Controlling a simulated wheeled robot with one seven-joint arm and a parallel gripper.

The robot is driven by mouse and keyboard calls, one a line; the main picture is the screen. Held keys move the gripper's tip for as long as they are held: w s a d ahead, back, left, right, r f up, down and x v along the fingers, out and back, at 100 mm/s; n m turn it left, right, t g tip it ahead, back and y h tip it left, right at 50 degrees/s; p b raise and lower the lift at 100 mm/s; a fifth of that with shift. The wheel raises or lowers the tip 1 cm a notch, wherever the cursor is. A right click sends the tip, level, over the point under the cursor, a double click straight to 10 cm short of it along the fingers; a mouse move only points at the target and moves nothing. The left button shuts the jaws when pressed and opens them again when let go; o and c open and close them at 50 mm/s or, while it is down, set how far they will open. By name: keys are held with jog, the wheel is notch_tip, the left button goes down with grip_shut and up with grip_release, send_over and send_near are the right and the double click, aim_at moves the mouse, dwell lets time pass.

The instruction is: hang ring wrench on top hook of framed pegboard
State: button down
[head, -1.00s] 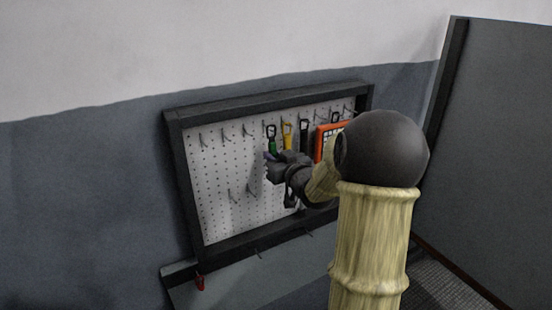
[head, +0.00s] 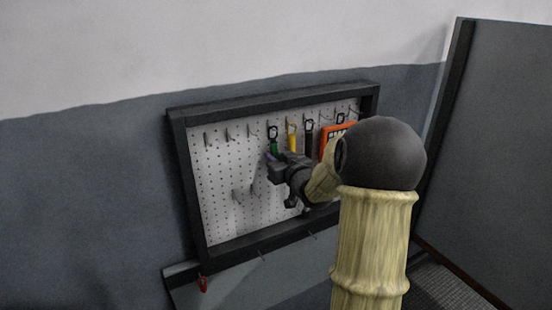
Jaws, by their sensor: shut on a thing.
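The framed pegboard (head: 222,180) hangs on the wall, white and perforated inside a dark frame. Several hooks run along its top row; the hooks at the left of that row, such as one top hook (head: 206,139), look empty. My gripper (head: 270,165) is in front of the middle of the board, just below a hanging green-handled tool (head: 273,144). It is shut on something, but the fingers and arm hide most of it. I cannot clearly make out the ring wrench, nor whether it touches a hook.
A yellow tool (head: 292,139), a dark tool (head: 308,140) and an orange framed item (head: 330,141) hang to the right. A red item (head: 203,284) hangs below the frame. A grey panel (head: 490,150) stands at the right.

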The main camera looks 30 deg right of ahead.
jog(key=c, duration=1.2)
grip_release()
jog(key=shift+c, duration=0.2)
jog(key=shift+s, duration=0.15)
jog(key=s+r+b, duration=0.1)
jog(key=s+b, duration=0.3)
jog(key=s, duration=1.3)
jog(key=shift+d+b, duration=0.3)
jog(key=shift+b, duration=0.1)
